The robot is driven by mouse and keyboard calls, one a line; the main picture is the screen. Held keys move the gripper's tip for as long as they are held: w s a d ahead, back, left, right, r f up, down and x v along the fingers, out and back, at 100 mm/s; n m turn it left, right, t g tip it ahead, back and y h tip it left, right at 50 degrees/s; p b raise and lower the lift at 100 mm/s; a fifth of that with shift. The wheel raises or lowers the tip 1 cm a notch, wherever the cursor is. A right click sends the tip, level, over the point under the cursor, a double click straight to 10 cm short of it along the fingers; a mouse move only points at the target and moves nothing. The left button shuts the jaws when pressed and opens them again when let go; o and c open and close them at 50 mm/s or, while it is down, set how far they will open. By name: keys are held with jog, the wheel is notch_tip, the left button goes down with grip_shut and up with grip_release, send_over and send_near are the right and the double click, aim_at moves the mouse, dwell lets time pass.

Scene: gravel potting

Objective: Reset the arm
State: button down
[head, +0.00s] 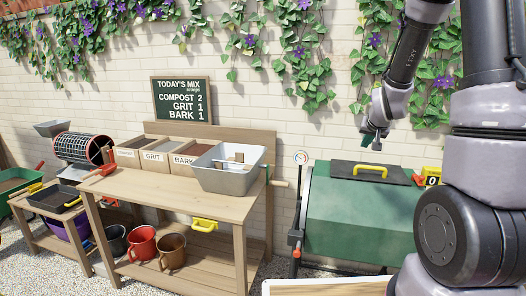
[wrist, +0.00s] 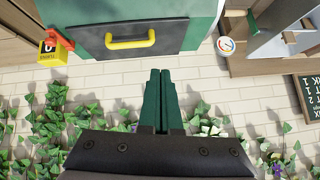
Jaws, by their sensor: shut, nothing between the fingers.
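My gripper (head: 373,137) is raised in the air at the right in the head view, above the green drum with the yellow handle and in front of the brick wall. In the wrist view my gripper (wrist: 160,74) shows two dark green fingers pressed together, with nothing between them. The green drum (head: 355,215) has a dark lid (head: 345,169) with a yellow handle (head: 370,171). The drum (wrist: 200,32) also shows at the top of the wrist view, apart from the fingertips.
A wooden potting bench (head: 225,208) stands at the centre, bearing a metal tub (head: 225,179) and bins marked grit (head: 155,158) and bark (head: 183,162). A chalkboard (head: 181,99) stands behind. A round gauge (head: 301,157) is beside the drum. Red (head: 142,243) and brown (head: 172,250) pots stand below.

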jog(key=s+a+r+y, duration=0.2)
jog(key=s+a+r, duration=0.3)
jog(key=s+r, duration=0.65)
jog(key=s+a+r, duration=0.2)
jog(key=s+r, duration=0.1)
jog(key=s, duration=0.5)
jog(key=s+a+r+g+y, duration=0.1)
jog(key=s+a+r, duration=0.2)
jog(key=s, duration=0.5)
jog(key=shift+s+a+r+g+y, duration=0.2)
jog(key=shift+r+g+y, duration=0.1)
jog(key=shift+r, duration=0.45)
